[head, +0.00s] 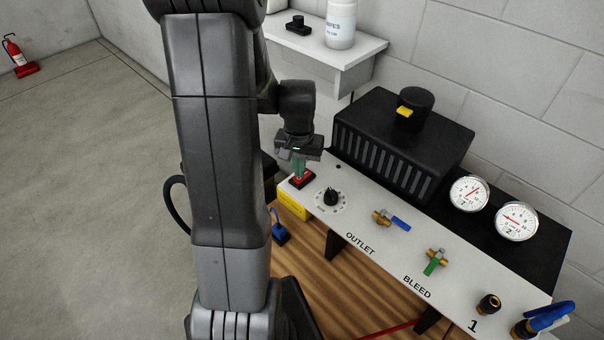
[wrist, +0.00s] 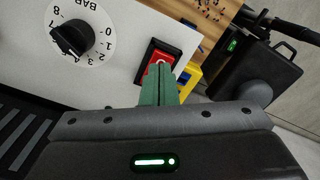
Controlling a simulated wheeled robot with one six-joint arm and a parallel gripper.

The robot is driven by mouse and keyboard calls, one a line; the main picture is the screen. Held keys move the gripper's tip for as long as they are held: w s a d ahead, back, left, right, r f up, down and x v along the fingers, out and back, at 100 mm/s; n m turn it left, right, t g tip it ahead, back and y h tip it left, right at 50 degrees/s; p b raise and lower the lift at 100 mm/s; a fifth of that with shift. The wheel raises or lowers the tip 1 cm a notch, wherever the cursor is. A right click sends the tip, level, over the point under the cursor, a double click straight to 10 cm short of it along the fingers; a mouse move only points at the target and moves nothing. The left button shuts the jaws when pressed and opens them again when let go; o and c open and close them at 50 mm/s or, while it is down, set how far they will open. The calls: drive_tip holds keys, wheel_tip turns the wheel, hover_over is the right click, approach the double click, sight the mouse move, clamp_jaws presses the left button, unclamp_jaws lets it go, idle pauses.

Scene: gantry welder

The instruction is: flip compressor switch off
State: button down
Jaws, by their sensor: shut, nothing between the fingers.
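The compressor switch is a red rocker in a black frame at the left end of the white panel; it shows in the head view (head: 302,180) and in the wrist view (wrist: 165,58). A white mark shows on the rocker in the wrist view. My gripper (head: 298,172) points down at the switch with its green fingers shut and empty. In the wrist view the fingertips (wrist: 161,68) overlap the lower part of the rocker. I cannot tell whether they touch it. The rocker's near part is hidden behind the fingers.
A black pressure knob (head: 331,196) sits beside the switch. A blue-handled outlet valve (head: 390,219), a green-handled bleed valve (head: 435,262) and two gauges (head: 469,193) lie farther right. The black compressor housing (head: 400,140) stands behind. A yellow block (head: 293,205) is at the panel's left end.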

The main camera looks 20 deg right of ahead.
wheel_tip(320, 180, up, 6)
drive_tip(key=p, duration=0.4)
idle(0.5)
wheel_tip(320, 180, down, 7)
drive_tip(key=b, duration=0.5)
drive_tip(key=shift+r, duration=0.2)
wheel_tip(320, 180, up, 9)
drive_tip(key=s+a+p, duration=0.1)
drive_tip(key=s+p, duration=0.1)
drive_tip(key=p, duration=0.4)
drive_tip(key=shift+s+a, duration=0.2)
drive_tip(key=shift+a, duration=0.15)
idle(1.3)
